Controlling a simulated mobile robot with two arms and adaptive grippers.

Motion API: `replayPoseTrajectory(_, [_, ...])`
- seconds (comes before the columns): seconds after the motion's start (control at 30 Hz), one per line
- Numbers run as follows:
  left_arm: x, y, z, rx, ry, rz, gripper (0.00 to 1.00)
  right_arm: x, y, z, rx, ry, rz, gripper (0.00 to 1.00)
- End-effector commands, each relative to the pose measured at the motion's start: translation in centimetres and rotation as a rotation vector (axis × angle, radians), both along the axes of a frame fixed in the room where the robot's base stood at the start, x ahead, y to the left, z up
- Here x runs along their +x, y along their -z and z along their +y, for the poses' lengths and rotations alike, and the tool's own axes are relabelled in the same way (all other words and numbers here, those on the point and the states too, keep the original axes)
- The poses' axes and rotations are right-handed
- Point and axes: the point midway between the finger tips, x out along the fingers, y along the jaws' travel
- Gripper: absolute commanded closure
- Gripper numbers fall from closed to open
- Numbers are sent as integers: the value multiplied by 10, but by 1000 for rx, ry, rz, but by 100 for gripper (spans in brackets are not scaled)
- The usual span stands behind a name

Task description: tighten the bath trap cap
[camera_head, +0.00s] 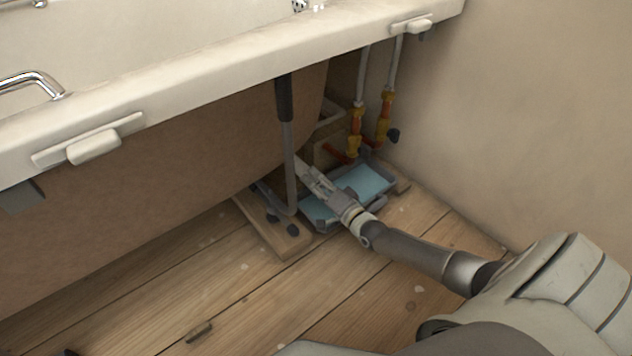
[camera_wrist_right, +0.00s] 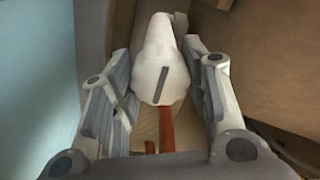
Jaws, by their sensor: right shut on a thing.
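In the right wrist view, a white rounded piece with a dark slot-like mark, which looks like the bath trap cap (camera_wrist_right: 157,62), sits between the fingers of my right gripper (camera_wrist_right: 162,75). The fingers are closed on its two sides. In the head view my right gripper (camera_head: 312,178) reaches in low under the bath rim, above the tray. The cap cannot be made out there. My left gripper is not in view.
A grey tray with a light blue inside (camera_head: 368,183) lies under the gripper. A dark bath leg (camera_head: 289,150) stands just left of the gripper, near a wooden board (camera_head: 270,232). Pipes with orange-yellow valves (camera_head: 356,130) rise behind. The front floor (camera_head: 190,285) is mostly clear.

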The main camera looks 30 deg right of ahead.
Motion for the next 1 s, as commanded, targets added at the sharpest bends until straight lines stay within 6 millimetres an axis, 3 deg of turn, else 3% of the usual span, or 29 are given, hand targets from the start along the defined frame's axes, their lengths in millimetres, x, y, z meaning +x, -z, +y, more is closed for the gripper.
replayPoseTrajectory(0.17, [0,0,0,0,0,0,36,0,1,0,-1,0,1,81])
replayPoseTrajectory(0.2, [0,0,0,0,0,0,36,0,1,0,-1,0,1,54])
replayPoseTrajectory(0.27, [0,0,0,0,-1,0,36,0,1,0,-1,0,1,48])
replayPoseTrajectory(0.67, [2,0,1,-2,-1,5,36,-4,1,0,-1,0,1,48])
replayPoseTrajectory(1.0, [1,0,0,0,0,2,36,-50,2,-4,-1,0,4,48])
